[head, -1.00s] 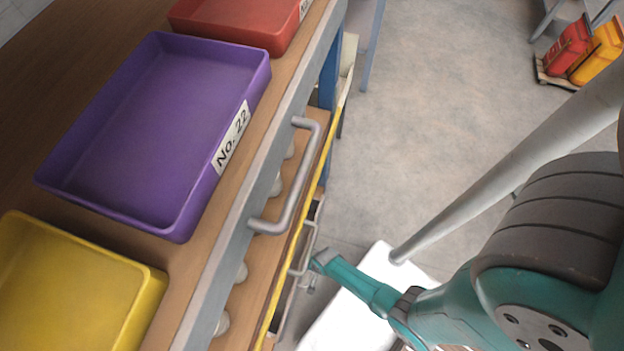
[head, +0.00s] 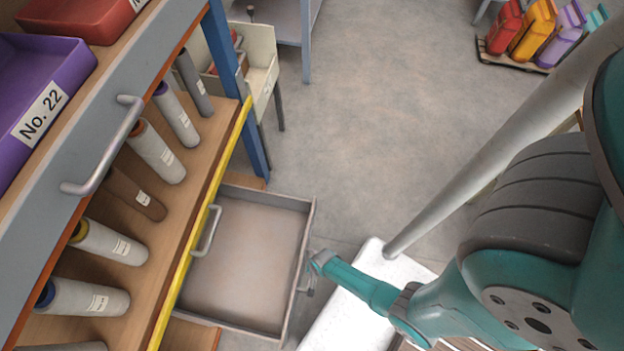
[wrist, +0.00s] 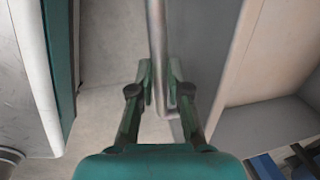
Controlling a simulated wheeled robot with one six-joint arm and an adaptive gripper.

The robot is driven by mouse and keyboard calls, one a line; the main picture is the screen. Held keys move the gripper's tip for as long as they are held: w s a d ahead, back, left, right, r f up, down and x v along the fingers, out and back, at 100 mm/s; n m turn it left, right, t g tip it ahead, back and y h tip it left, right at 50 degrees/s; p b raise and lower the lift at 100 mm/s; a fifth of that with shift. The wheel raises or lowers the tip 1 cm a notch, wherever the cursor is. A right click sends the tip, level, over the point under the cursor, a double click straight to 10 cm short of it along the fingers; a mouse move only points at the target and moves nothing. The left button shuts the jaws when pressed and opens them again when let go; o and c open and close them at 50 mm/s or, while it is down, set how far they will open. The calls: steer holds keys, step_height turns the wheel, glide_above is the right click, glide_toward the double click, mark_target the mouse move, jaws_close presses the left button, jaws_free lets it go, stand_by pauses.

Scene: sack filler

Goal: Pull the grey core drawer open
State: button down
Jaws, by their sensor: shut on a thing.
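The grey drawer (head: 248,255) stands well out from under the bench in the head view. Its inside looks empty. My gripper (head: 309,288) is at that handle, small and partly hidden by my arm. In the wrist view my gripper (wrist: 160,84) has its two fingers on either side of the upright handle bar (wrist: 157,35), shut on it. The grey drawer front (wrist: 205,65) shows just right of the bar.
Another handle (head: 208,231) sits above the drawer, and a larger one (head: 104,150) is on the grey upper front. A blue leg (head: 238,100) and a cream bin (head: 262,70) stand beyond.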

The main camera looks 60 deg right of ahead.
steer(key=shift+s+d, duration=0.15)
steer(key=shift+s, duration=0.25)
steer(key=c, duration=1.1)
jaws_free()
steer(key=shift+c, duration=0.2)
steer(key=shift+r, duration=0.15)
step_height(320, 180, up, 12)
steer(key=s, duration=0.2)
steer(key=shift+d+f, duration=0.25)
steer(key=shift+d, duration=0.2)
steer(key=shift+s, duration=0.1)
